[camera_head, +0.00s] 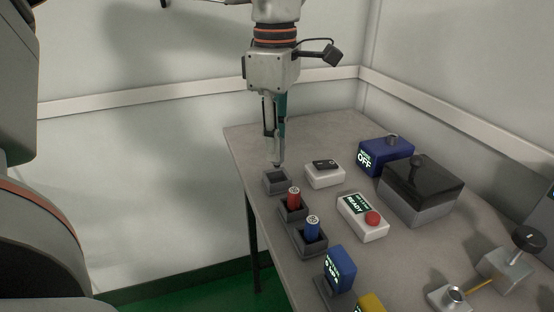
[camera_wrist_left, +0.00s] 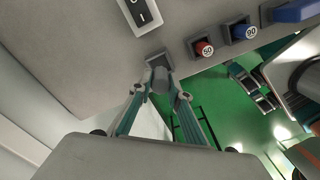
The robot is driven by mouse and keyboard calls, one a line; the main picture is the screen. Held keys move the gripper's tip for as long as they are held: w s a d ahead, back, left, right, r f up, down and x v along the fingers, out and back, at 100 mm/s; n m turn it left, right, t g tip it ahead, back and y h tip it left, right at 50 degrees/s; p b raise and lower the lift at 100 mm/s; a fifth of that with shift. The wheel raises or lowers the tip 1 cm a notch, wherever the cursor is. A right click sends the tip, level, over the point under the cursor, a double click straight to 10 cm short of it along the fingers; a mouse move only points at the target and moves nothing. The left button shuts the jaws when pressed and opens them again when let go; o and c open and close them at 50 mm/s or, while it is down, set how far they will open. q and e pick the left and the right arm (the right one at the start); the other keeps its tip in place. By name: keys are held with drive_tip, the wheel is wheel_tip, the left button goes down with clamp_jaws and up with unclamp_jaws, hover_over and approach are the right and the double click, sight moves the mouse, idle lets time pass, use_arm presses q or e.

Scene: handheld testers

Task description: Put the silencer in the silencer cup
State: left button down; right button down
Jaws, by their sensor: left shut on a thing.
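My left gripper (camera_head: 277,148) points down over the far left corner of the table. It is shut on the silencer, a small grey cylinder that shows between the fingertips in the left wrist view (camera_wrist_left: 161,78). In the head view the fingers mostly hide it. The silencer cup (camera_head: 275,182) appears to be the empty grey square holder just below the fingertips. It also shows in the left wrist view (camera_wrist_left: 155,55), partly behind the silencer. I cannot tell whether the silencer touches the cup. My right gripper is not in view.
A red cylinder (camera_head: 294,198) and a blue cylinder (camera_head: 312,227) stand in neighbouring holders. A white switch box (camera_head: 325,177) is right of the cup. A white box with a red button (camera_head: 363,222) and a dark-lidded box (camera_head: 420,200) stand farther right. The table's left edge is close.

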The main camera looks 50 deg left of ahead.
use_arm(q)
wheel_tip(320, 180, down, 4)
drive_tip(key=shift+w+f+b, duration=0.1)
drive_tip(key=shift+b, duration=0.45)
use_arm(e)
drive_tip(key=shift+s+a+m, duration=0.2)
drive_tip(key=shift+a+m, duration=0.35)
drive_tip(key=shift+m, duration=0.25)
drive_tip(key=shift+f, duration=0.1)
use_arm(q)
drive_tip(key=c, duration=1.9)
unclamp_jaws()
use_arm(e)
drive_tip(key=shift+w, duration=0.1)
